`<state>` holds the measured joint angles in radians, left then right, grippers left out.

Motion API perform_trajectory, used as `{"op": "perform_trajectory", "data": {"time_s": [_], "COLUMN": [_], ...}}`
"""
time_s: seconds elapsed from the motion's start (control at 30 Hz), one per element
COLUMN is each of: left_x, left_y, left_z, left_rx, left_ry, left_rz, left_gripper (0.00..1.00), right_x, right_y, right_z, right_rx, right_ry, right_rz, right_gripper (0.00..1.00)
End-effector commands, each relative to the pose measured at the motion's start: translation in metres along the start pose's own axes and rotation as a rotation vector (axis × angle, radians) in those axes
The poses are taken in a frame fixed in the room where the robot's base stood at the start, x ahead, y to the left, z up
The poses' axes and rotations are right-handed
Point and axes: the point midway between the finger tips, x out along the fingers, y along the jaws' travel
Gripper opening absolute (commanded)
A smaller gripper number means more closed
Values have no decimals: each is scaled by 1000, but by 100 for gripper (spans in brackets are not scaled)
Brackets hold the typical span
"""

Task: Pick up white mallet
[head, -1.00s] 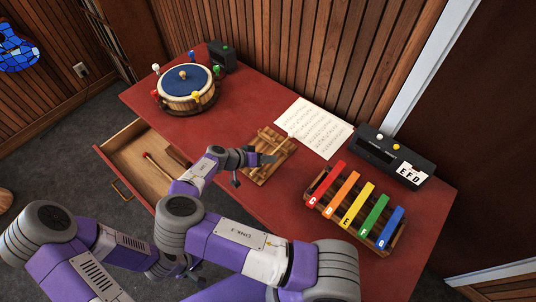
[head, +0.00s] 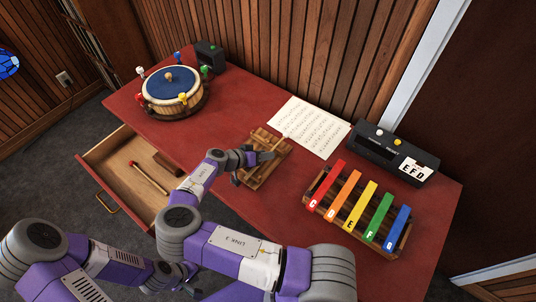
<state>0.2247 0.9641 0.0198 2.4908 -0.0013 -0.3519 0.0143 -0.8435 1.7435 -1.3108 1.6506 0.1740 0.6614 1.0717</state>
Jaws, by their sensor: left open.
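The round drum-like stand (head: 172,95) with a blue top sits at the far left of the red table. Small coloured pieces stand around its rim, and the white one (head: 140,71), likely the white mallet's head, is at its left back. Its handle is mostly hidden. My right gripper (head: 254,168) is over the small wooden rack (head: 275,147), its fingers apart and nothing visible between them. My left gripper (head: 194,288) is low at the bottom, in front of the table, open and far from the white piece.
An open drawer (head: 105,160) juts out at the left, holding a red-tipped stick (head: 148,178). A xylophone (head: 358,209), sheet music (head: 310,127) and a black box (head: 385,150) fill the right side. Red tabletop (head: 215,110) is clear between drum and rack.

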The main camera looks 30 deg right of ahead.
Motion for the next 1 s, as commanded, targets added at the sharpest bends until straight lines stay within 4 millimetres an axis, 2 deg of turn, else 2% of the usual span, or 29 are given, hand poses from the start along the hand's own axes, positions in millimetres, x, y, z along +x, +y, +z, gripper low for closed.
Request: {"op": "perform_trajectory", "data": {"time_s": [0.3,0.5,0.57,0.87,1.0], "left_x": [0,0,0,0,-1], "left_y": [0,0,0,0,0], "left_z": [0,0,0,0,0], "left_rx": [0,0,0,0,0], "left_ry": [0,0,0,0,0], "left_rz": [0,0,0,0,0], "left_gripper": [43,43,43,43,43], "right_x": [5,5,5,5,1], "right_y": [0,0,0,0,4], "right_z": [0,0,0,0,-6], "right_rx": [-1,-1,-1,-1,0], "right_ry": [1,1,1,1,0], "right_rz": [-1,-1,-1,-1,-2], "right_gripper": [38,7,0,0,0]}}
